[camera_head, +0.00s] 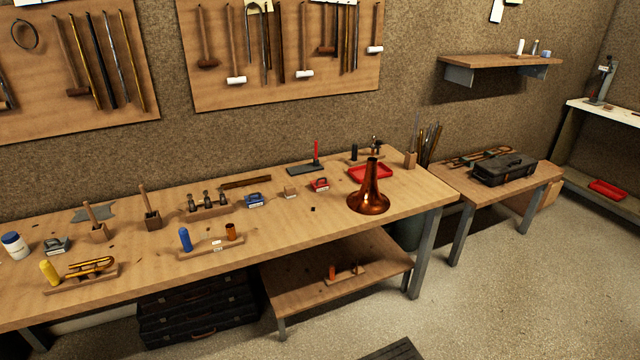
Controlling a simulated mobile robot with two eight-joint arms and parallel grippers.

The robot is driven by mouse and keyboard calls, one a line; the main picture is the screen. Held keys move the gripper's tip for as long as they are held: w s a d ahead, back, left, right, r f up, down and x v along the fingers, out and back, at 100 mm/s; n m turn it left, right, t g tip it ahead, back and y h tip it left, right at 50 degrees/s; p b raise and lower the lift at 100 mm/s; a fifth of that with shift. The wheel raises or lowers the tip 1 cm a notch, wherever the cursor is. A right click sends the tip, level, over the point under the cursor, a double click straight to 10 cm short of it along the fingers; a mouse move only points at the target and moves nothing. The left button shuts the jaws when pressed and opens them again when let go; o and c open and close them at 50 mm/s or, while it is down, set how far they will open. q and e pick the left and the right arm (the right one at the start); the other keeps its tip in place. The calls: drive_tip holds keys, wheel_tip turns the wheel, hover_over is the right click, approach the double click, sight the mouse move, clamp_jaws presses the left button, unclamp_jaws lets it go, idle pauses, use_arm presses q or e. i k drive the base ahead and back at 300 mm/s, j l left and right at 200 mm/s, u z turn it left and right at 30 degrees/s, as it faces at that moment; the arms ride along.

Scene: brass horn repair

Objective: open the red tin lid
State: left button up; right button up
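A small red tin (320,184) with a pale label on its front stands on the long wooden workbench (330,240), right of its middle. It is too small in the head view to tell whether its lid is shut or raised. A similar blue tin (255,200) stands to its left, and a grey tin (57,246) stands at the far left. Neither of my grippers shows in the head view.
A copper-coloured horn bell (370,197) stands right of the red tin, with a red tray (370,174) behind. A small wooden block (290,192) sits just left of the tin. The bench in front of it is mostly clear, with one small dark piece (313,209).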

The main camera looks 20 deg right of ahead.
sight(321, 182)
drive_tip(key=i+z, duration=0.1)
drive_tip(key=z, duration=0.25)
drive_tip(key=i, duration=1.45)
drive_tip(key=i+u, duration=0.1)
drive_tip(key=i, duration=0.4)
drive_tip(key=i+l+u, duration=0.1)
drive_tip(key=i, duration=0.35)
